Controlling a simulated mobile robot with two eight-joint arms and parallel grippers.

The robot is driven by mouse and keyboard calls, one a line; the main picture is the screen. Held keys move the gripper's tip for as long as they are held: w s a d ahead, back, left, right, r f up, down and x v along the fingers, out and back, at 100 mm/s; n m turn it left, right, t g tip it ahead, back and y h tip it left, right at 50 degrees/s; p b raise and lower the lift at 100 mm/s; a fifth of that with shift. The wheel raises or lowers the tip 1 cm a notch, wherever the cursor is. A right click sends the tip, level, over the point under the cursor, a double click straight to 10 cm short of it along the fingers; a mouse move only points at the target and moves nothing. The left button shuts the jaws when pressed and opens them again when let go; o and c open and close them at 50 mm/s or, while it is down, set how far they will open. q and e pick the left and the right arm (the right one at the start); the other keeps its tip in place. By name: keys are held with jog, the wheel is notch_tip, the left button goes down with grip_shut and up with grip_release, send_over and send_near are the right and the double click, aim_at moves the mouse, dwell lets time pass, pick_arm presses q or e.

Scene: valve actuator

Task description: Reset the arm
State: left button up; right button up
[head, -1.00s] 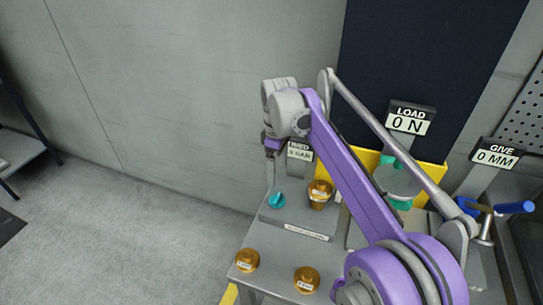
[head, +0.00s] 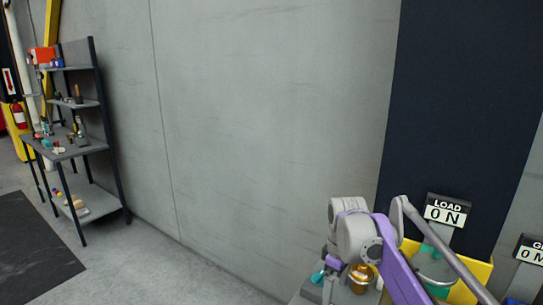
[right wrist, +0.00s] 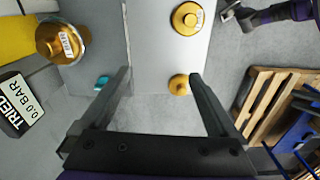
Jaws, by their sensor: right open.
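My right arm comes in from the lower right of the head view, its wrist hanging over the bench's left end. In the right wrist view my right gripper (right wrist: 158,80) is open and empty, its two dark fingers spread over the grey bench (right wrist: 150,50). A teal knob (right wrist: 102,82) lies beside the left finger. Brass weights show at the upper left (right wrist: 62,42), top (right wrist: 187,18) and near the right finger (right wrist: 179,85). My left gripper (right wrist: 236,15) seems to show at the upper right, too small to tell its jaws. The LOAD sign (head: 446,213) reads 0 N.
The TRIED sign (right wrist: 20,105) reads 0.0 BAR. The GIVE sign (head: 531,250) is cut off at the right edge. A wooden pallet (right wrist: 262,105) with a blue object (right wrist: 300,130) lies at the right. A shelf rack (head: 75,140) stands far left. Open floor lies between.

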pick_arm(q)
jog(key=shift+w, duration=0.25)
pick_arm(e)
jog(key=s+f+m+t, duration=0.1)
jog(key=s+f+m, duration=0.2)
jog(key=s, duration=0.5)
jog(key=s+d+f+m+t, duration=0.1)
jog(key=s+f+m+t, duration=0.1)
jog(key=s+f, duration=0.4)
jog(key=s+d+f+m+t, duration=0.1)
jog(key=s+f+m, duration=0.4)
jog(key=s, duration=0.7)
jog(key=shift+t, duration=0.6)
